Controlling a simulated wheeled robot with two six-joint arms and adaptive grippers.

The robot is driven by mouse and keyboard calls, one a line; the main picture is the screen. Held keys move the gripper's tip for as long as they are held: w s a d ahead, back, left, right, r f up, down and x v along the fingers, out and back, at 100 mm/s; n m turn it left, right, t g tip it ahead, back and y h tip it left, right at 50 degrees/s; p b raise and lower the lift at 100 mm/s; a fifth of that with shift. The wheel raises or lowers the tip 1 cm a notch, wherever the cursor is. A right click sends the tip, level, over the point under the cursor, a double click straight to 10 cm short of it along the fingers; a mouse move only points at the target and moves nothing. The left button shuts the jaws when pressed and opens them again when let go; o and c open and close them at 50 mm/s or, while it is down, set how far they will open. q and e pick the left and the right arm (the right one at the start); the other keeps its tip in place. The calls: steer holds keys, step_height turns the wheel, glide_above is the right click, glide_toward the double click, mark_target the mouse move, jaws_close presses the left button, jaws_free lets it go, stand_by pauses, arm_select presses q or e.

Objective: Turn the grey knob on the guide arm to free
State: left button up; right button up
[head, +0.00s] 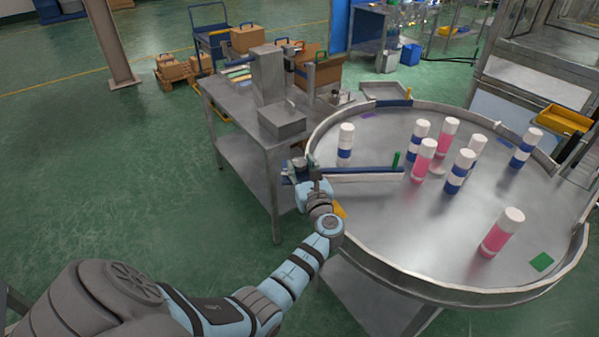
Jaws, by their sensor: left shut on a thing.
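The guide arm (365,174) is a long blue bar with a grey edge. It reaches from the near left rim of the round steel table over the tabletop, and a green upright piece (395,160) stands near its far end. The grey knob (298,163) is at the guide arm's rim end, small and partly hidden by my gripper. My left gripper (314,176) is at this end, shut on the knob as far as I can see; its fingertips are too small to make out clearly. The knob's setting cannot be read. My right gripper is not in view.
The round table (400,245) has a raised rim and carries several white-capped cans, some pink (501,232), some blue and white (460,171). A steel bench (240,125) with a grey column machine (269,80) stands behind the left gripper. Open green floor lies at left.

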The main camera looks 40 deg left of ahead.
arm_select(q)
steer(key=n+g+b, duration=0.1)
steer(key=g+y+b, duration=0.1)
steer(key=n+g+y+b, duration=0.1)
steer(key=shift+w+d+f+n+g+b, duration=0.1)
steer(key=shift+w+f+n+g+b, duration=0.1)
steer(key=shift+w+n+g+b, duration=0.15)
steer(key=shift+s+r+n+g+y+b, duration=0.15)
steer(key=shift+n+g+y+b, duration=0.15)
steer(key=shift+n+g+b, duration=0.4)
steer(key=shift+c, duration=0.2)
steer(key=o, duration=1.2)
steer(key=v, duration=0.7)
steer(key=shift+d, duration=0.3)
steer(key=shift+a, duration=0.15)
